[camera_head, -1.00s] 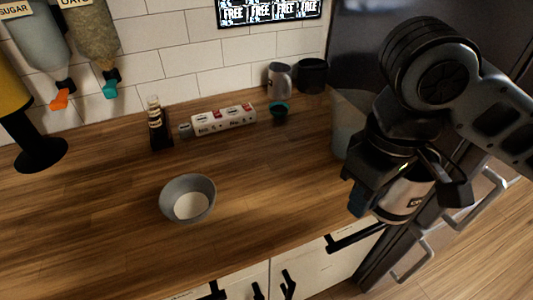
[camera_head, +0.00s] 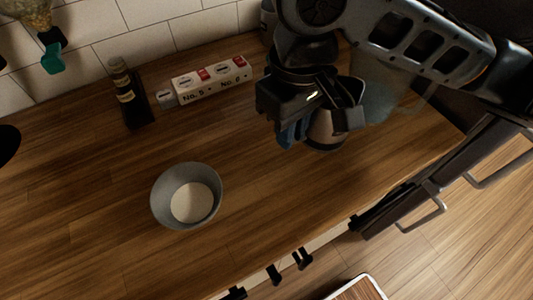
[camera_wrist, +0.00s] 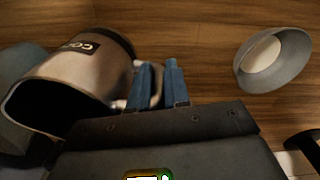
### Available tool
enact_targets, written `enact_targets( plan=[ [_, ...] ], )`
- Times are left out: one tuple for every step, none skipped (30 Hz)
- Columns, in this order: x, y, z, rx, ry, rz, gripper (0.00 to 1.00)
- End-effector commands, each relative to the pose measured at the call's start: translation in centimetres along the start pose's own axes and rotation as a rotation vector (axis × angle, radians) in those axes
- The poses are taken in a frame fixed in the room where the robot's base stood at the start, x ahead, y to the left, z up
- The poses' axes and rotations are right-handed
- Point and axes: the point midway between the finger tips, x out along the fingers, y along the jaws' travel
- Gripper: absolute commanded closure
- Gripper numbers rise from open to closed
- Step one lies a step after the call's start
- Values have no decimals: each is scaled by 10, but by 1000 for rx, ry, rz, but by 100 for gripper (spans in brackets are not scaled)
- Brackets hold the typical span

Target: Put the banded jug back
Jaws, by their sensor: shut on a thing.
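The banded jug is a steel pitcher with a dark band round its base and a small dark label; it shows in the wrist view (camera_wrist: 72,82) and in the head view (camera_head: 325,134). My gripper (camera_wrist: 158,88) has its blue fingers closed on the jug's handle. In the head view my gripper (camera_head: 291,135) and the jug are over the back right part of the wooden counter (camera_head: 270,200). In the wrist view the jug's open mouth faces the lower left.
A grey bowl with pale contents (camera_head: 170,205) stands left on the counter. A dark bottle (camera_head: 128,95) and a white labelled box (camera_head: 212,80) stand at the back. A translucent grey container (camera_head: 385,97) is right of the jug. The counter's front middle is clear.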

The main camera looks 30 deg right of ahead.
Motion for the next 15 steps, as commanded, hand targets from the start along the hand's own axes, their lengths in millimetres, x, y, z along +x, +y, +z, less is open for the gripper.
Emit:
enact_targets(
  plan=[
    [10, -9, -6, -6, -1, 2, 100],
    [13, -13, -10, -4, -1, 3, 100],
    [16, -18, -13, -4, 0, 2, 100],
    [19, -21, -16, -4, 0, 2, 100],
    [21, -24, -18, -4, 0, 2, 100],
    [23, -27, -20, -2, 0, 2, 100],
    [24, -29, -22, -2, 0, 2, 100],
    [24, -31, -23, -1, 0, 2, 100],
    [25, -32, -24, -1, 0, 2, 100],
    [25, -33, -24, 0, 0, 1, 100],
    [26, -33, -24, 0, 0, 1, 100],
    [28, -33, -25, 1, 0, 1, 100],
    [30, -33, -25, 1, 0, 1, 100],
    [32, -33, -25, 1, 0, 1, 100],
    [36, -33, -24, 0, 0, 1, 100]
  ],
)
